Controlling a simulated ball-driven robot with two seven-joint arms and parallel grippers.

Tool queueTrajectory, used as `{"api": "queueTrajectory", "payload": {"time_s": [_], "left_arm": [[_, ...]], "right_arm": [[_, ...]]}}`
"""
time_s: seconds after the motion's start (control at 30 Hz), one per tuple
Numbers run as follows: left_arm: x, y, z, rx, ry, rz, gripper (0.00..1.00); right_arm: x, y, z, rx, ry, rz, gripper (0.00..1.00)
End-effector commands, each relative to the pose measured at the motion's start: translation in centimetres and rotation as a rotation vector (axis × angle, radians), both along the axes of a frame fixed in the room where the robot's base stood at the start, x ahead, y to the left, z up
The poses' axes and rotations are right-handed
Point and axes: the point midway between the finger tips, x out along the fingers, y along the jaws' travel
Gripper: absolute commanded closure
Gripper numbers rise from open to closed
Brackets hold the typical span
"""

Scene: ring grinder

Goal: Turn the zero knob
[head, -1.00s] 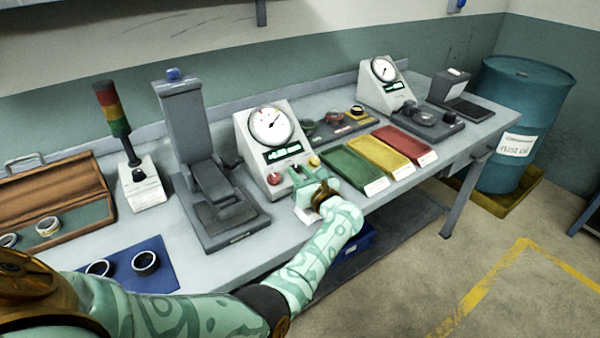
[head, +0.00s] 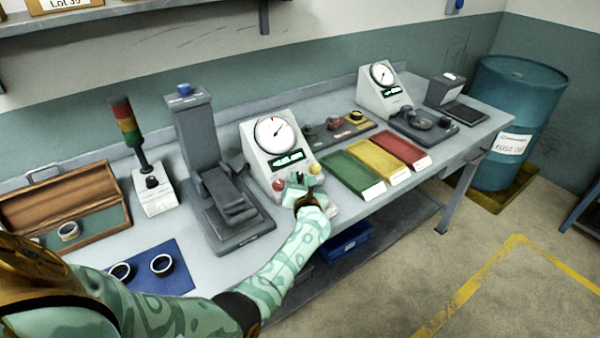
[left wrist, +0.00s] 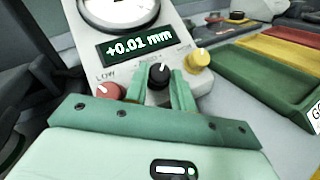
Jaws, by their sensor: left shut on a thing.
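The grey gauge stand (head: 255,152) with a round dial (head: 275,133) and a green-lit display (head: 288,160) stands near the bench's front edge. In the left wrist view the display (left wrist: 140,46) reads +0.01 mm. Below it sit a red knob (left wrist: 107,92) marked LOW, a black zero knob (left wrist: 160,73) with a white pointer mark, and a yellow knob (left wrist: 198,60). My left gripper (head: 298,182) is at the stand's front, its two fingers shut on the black knob, one on each side. My right gripper is out of view.
Green, yellow and red trays (head: 412,151) lie right of the stand. A dark press-like fixture (head: 212,170) stands to its left. A blue mat (head: 180,283) with two rings lies at the left front. A second gauge (head: 383,92) stands farther right.

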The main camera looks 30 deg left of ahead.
Motion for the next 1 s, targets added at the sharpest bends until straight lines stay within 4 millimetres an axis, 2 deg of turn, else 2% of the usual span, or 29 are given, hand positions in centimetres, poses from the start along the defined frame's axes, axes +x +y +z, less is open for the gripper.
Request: {"api": "queueTrajectory", "payload": {"time_s": [0.03, 0.1, 0.4, 1.0], "left_arm": [[-0.1, 0.1, 0.6, 0.009, 0.021, -0.028, 0.98], [-0.2, 0.2, 0.7, 0.022, 0.049, -0.068, 0.98], [-0.2, 0.3, 0.5, 0.058, 0.14, -0.195, 0.98], [-0.2, 0.4, 0.2, 0.072, 0.173, -0.241, 0.98]], "right_arm": [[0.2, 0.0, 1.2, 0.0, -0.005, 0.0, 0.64], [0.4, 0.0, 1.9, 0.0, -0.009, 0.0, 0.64], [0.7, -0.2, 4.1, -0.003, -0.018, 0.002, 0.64], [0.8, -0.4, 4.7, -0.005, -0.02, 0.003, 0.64]]}}
